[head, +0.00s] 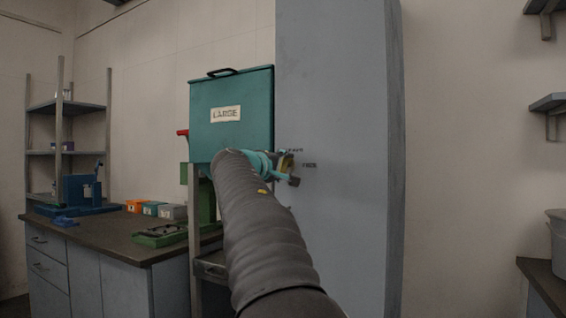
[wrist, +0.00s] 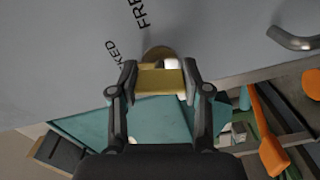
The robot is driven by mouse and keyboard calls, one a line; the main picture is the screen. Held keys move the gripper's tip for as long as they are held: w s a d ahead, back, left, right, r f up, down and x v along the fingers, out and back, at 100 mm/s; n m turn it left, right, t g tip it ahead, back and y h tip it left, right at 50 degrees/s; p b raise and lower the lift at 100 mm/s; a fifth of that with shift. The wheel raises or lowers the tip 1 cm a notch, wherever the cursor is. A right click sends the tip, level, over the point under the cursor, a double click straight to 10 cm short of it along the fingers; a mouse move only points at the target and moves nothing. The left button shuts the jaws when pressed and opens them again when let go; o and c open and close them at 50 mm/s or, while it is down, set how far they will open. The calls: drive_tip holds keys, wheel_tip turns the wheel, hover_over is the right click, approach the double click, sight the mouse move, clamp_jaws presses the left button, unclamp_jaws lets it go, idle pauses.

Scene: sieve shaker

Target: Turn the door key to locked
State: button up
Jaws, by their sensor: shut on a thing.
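The grey cabinet door (head: 340,90) stands tall in the middle of the head view and fills the top of the wrist view (wrist: 60,50). A brass key (wrist: 160,82) sits at a round lock plate (wrist: 158,53) on the door. My gripper (wrist: 160,80) is shut on the key, one finger on each side. The word FREE (wrist: 142,12) and a partly hidden word ending in KED (wrist: 118,50) are printed by the lock. In the head view my gripper (head: 286,168) is at the door, and my arm partly hides it; the key's angle is hard to tell there.
A metal handle (wrist: 293,39) is on the door, right of the lock in the wrist view. A teal box labelled LARGE (head: 230,115) stands left of the door, close to my gripper. A workbench (head: 110,236) with small bins is further left.

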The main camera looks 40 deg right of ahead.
drive_tip(key=shift+n+p, duration=0.65)
drive_tip(key=shift+n, duration=0.95)
drive_tip(key=o, duration=1.2)
drive_tip(key=shift+c, duration=0.2)
drive_tip(key=v, duration=1.2)
